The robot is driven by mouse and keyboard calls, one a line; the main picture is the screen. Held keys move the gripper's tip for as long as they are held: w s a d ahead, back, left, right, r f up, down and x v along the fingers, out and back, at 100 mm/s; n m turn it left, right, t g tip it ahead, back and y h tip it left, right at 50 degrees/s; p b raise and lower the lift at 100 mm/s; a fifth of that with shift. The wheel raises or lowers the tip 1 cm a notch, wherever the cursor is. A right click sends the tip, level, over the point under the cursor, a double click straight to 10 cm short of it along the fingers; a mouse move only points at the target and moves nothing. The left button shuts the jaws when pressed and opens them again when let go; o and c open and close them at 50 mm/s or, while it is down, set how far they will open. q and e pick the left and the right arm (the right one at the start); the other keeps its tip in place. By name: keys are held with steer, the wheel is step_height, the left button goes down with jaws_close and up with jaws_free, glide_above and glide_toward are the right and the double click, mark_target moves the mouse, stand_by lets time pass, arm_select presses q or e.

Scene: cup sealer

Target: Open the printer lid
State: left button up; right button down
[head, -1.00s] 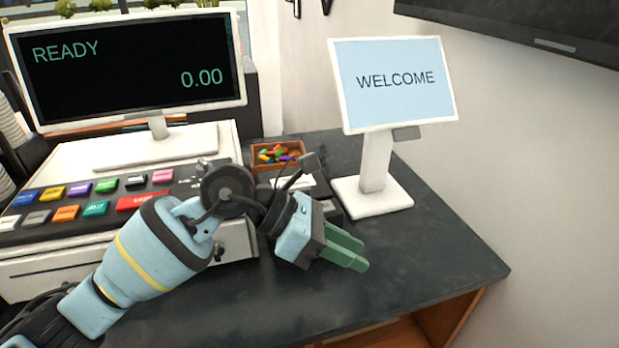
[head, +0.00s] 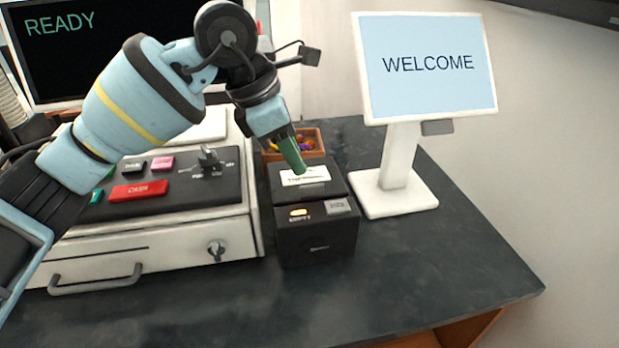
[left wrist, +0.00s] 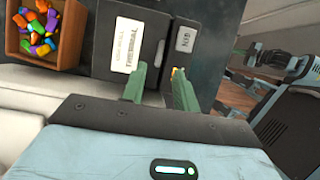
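The printer (head: 318,240) is a small black box on the dark counter, between the cash register and the white customer screen. Its lid (head: 322,186) lies flat on top with a white label and looks closed. My left gripper (head: 297,162) points down over the lid. In the left wrist view its two green fingers (left wrist: 158,84) are apart with nothing between them, near the lid (left wrist: 133,45) and the grey button (left wrist: 186,40). Contact cannot be told.
The white customer screen (head: 428,70) stands right of the printer. A wooden box of colourful pieces (head: 305,143) is behind it. The cash register (head: 160,245) is on the left. The counter (head: 430,265) is clear in front and to the right.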

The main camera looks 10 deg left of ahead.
mark_target(311, 185)
arm_select(q)
steer(key=x, duration=0.6)
steer(key=shift+d+f, duration=0.15)
steer(key=shift+f, duration=0.2)
jaws_close()
